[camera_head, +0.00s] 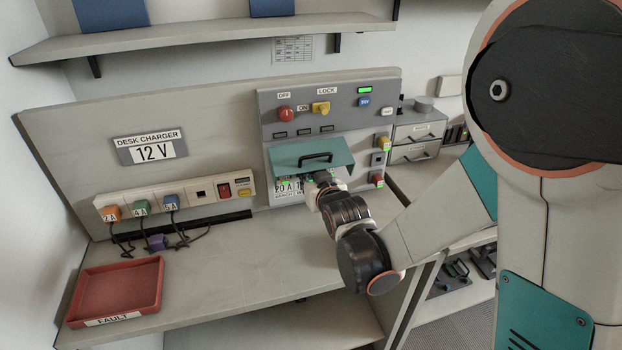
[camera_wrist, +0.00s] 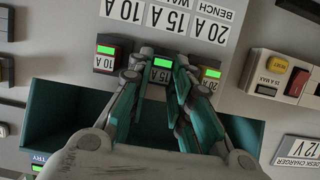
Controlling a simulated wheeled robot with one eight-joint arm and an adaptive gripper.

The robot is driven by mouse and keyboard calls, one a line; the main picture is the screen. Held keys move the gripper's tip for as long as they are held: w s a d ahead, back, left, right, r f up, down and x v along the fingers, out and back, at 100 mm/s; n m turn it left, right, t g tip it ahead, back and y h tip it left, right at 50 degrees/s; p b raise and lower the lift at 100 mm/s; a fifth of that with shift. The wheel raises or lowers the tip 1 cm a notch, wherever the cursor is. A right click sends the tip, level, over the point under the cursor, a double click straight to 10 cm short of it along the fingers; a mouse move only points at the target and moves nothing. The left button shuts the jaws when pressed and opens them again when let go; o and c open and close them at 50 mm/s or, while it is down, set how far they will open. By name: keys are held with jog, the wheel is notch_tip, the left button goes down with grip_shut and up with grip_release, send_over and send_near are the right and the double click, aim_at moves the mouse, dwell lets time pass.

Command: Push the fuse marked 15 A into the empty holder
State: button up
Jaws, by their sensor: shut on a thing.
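My gripper (camera_wrist: 158,80) is shut on the fuse marked 15 A (camera_wrist: 161,76), whose face shows between the fingertips in the wrist view, which looks upside down. The fuse sits at the middle position of the fuse row, with a lit green lamp (camera_wrist: 162,62) by it. I cannot tell how deep it sits. A 20 A fuse (camera_wrist: 206,84) is on its right and another fuse (camera_wrist: 106,62) on its left, both by green lamps. In the head view my gripper (camera_head: 322,184) reaches under the raised teal cover (camera_head: 312,155) and hides most of the row.
The teal cover (camera_wrist: 60,115) flanks the fingers closely in the wrist view. A power strip (camera_head: 208,191) with plugs is left of the panel. A red fault tray (camera_head: 118,287) lies on the bench at left. The middle bench top (camera_head: 245,265) is clear.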

jog(key=shift+w+a, duration=0.2)
jog(key=shift+w, duration=0.45)
dwell(1.1)
jog(key=o, duration=1)
jog(key=v, duration=0.7)
jog(key=shift+s, duration=0.25)
